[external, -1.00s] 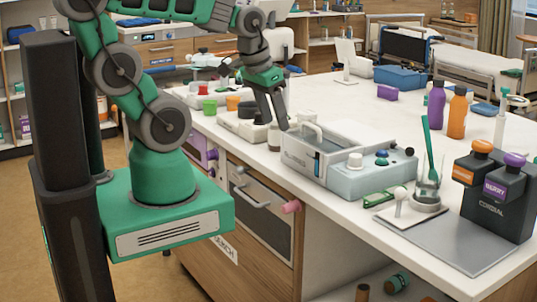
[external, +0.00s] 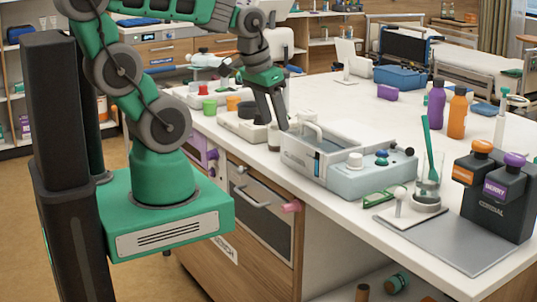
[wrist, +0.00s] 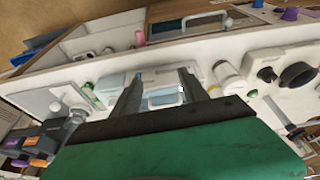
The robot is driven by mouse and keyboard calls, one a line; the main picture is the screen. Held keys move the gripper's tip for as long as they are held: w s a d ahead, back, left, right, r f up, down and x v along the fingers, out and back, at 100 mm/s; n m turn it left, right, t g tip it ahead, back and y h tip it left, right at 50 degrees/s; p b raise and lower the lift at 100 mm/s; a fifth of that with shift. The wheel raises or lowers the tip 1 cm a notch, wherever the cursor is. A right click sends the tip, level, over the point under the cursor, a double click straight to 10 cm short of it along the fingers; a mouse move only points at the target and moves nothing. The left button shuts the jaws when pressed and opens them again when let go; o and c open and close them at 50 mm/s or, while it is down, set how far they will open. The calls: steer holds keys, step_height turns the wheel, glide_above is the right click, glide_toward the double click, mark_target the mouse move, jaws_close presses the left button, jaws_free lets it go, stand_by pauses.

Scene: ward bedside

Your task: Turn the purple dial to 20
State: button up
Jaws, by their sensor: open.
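A purple knob (external: 211,154) shows on the counter's front at left, beside a purple panel, partly behind my arm. It looks like the purple dial; its marks are too small to read. A purple round part (wrist: 290,14) shows at the top right of the wrist view, probably the same dial. My gripper (external: 272,120) points down above the counter, left of the grey-white device, with its fingers apart and nothing between them.
A grey-white device with a handle (external: 350,165) stands close right of my gripper. A pink knob (external: 291,206) sticks out beside the oven door (external: 262,210). A cordial dispenser (external: 490,215) with orange and purple tops stands at right. The floor in front of the counter is clear.

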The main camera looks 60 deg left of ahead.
steer(key=a+f+n+g+b, duration=0.2)
steer(key=a+f+n+b, duration=0.4)
steer(key=a+f+n, duration=0.3)
steer(key=n+t+h+p, duration=0.1)
steer(key=n+t+p, duration=0.4)
steer(key=n+t, duration=1.5)
glide_toward(207, 155)
step_height(207, 155, up, 7)
steer(key=w+n+g, duration=0.1)
steer(key=n+g, duration=0.7)
steer(key=x, duration=0.8)
steer(key=shift+w+a+f+p, duration=0.1)
steer(key=shift+f+p, duration=0.15)
steer(key=shift+p, duration=0.1)
jaws_close()
